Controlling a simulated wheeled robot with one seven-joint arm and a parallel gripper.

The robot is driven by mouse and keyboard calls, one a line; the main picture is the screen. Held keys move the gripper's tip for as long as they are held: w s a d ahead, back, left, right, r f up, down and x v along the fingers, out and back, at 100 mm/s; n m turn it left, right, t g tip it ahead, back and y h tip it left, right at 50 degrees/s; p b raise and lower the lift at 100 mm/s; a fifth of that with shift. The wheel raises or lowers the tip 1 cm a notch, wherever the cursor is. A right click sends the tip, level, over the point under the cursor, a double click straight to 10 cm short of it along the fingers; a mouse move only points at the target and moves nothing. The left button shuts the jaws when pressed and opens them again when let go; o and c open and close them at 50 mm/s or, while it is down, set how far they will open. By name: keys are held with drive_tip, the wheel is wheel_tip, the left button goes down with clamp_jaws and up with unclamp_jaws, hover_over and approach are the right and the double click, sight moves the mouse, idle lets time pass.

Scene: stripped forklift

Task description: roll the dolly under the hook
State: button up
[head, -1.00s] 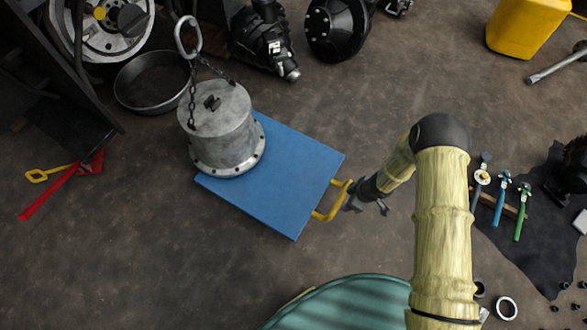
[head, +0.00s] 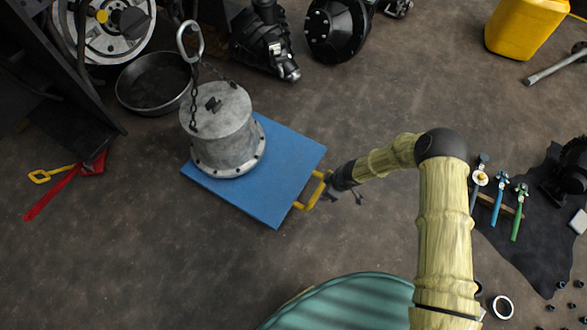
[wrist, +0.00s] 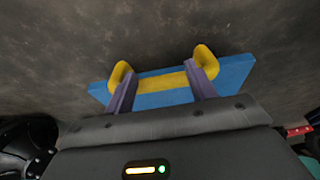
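The dolly is a flat blue platform (head: 268,190) with a yellow handle (head: 314,191) on its right side. A grey flanged cylinder (head: 222,130) is above the dolly's upper left part, with a chain rising from it to a steel ring (head: 190,40); I cannot tell if it touches the deck. No separate hook is clearly visible. My gripper (head: 345,196) is low beside the handle. In the wrist view its purple fingers are spread apart, with the yellow handle (wrist: 163,81) across the gap and the blue deck (wrist: 232,77) behind.
A black round pan (head: 150,108) and dark machine parts (head: 265,50) lie behind the dolly. Tools (head: 499,200) lie at right. The floor left and in front of the dolly is mostly clear.

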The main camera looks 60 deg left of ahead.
sight(321, 187)
drive_tip(key=shift+s+a+b, duration=0.85)
drive_tip(key=shift+a+b, duration=0.15)
drive_tip(key=shift+a, duration=0.65)
drive_tip(key=shift+s+a+b, duration=0.9)
drive_tip(key=shift+a+b, duration=0.15)
drive_tip(key=shift+a, duration=0.65)
drive_tip(key=shift+s+a+b, duration=0.85)
drive_tip(key=shift+a+b, duration=0.15)
drive_tip(key=shift+a, duration=0.65)
drive_tip(key=shift+r, duration=0.1)
drive_tip(key=shift+w+d+r+p, duration=0.1)
drive_tip(key=shift+w+d+p, duration=0.55)
drive_tip(key=shift+d, duration=0.55)
drive_tip(key=shift+w+d+f+p, duration=0.1)
drive_tip(key=shift+w+d+p, duration=0.6)
drive_tip(key=shift+d, duration=0.55)
drive_tip(key=shift+w+d+r+p, duration=0.1)
drive_tip(key=shift+w+d+p, duration=0.55)
drive_tip(key=shift+d, duration=0.55)
wheel_tip(321, 187, up, 9)
drive_tip(key=p, duration=0.6)
